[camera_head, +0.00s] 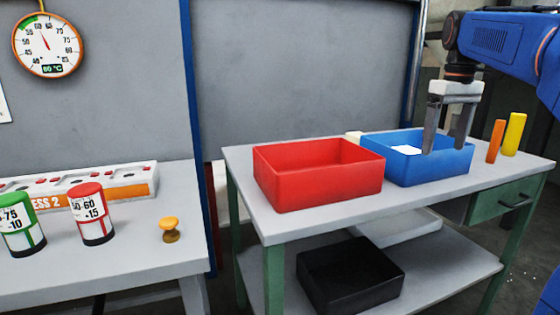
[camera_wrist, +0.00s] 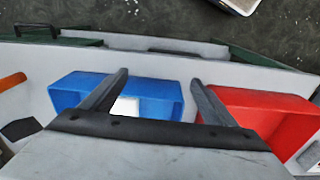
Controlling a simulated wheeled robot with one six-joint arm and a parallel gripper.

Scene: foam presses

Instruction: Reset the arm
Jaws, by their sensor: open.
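My arm reaches in from the upper right in the head view. My gripper (camera_head: 444,150) points down with its two fingers apart, over the blue bin (camera_head: 440,168). Nothing is between the fingers. In the wrist view my gripper (camera_wrist: 158,80) shows two spread fingers, with the blue bin (camera_wrist: 68,95) below it and the red bin (camera_wrist: 285,120) to the right. A white item (camera_head: 406,149) lies inside the blue bin; it also shows in the wrist view (camera_wrist: 126,107), partly hidden by my gripper.
The red bin (camera_head: 318,186) stands left of the blue bin on the table (camera_head: 400,200). Orange (camera_head: 495,140) and yellow (camera_head: 514,133) blocks stand at the right. A black bin (camera_head: 350,285) is on the lower shelf. The left bench holds a green (camera_head: 20,205) and a red-topped cylinder (camera_head: 90,190) and a yellow button (camera_head: 169,224).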

